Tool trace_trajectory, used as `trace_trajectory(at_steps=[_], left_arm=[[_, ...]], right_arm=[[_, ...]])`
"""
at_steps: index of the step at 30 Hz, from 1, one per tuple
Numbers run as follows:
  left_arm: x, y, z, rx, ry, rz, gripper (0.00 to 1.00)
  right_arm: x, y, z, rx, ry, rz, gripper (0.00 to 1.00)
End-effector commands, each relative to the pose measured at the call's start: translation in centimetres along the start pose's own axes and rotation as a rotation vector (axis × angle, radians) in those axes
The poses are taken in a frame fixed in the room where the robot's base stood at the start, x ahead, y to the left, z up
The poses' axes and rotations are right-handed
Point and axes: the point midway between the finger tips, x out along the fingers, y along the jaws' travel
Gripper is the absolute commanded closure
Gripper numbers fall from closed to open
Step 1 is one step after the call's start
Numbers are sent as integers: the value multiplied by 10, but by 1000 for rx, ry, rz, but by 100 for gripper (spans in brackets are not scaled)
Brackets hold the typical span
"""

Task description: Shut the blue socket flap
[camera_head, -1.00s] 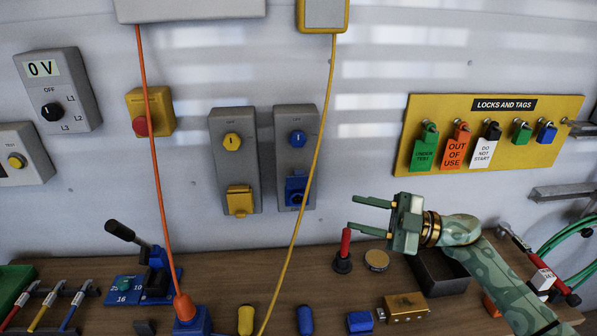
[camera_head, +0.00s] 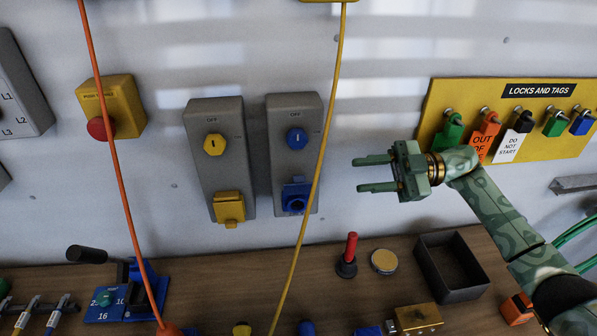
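The blue socket (camera_head: 296,199) sits low on the right-hand grey wall box (camera_head: 279,165), below a blue rotary switch (camera_head: 297,138). Its round opening shows, and a blue flap (camera_head: 297,181) appears raised above it. The yellow cable passes close by its right side. My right gripper (camera_head: 358,174) is to the right of the box, its two fingers pointing left and spread apart with nothing between them. It is at about the socket's height in the picture and apart from it. My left gripper is not in view.
A yellow cable (camera_head: 328,130) hangs between the socket and my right gripper. An orange cable (camera_head: 104,120) hangs at the left. A yellow socket with its flap down (camera_head: 229,207) is on the neighbouring box. A red-handled tool (camera_head: 351,248) and black tray (camera_head: 451,266) stand on the bench below.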

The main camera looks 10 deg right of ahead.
Motion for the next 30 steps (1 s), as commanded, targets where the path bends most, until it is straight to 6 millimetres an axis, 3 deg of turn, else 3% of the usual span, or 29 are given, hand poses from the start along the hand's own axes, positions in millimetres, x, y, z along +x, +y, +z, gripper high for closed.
trace_trajectory(at_steps=[9, 15, 21, 29, 30], left_arm=[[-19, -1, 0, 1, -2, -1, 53], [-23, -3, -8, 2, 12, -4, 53], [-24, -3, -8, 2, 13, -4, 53], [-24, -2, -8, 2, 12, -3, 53], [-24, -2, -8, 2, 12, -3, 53]], right_arm=[[83, 2, -4, -3, 6, 0, 64], [118, 1, -2, -2, 3, 1, 64], [132, 0, -1, -1, 1, 1, 64], [133, 0, 0, -1, 0, 1, 64], [133, 0, 0, -1, 0, 1, 75]])
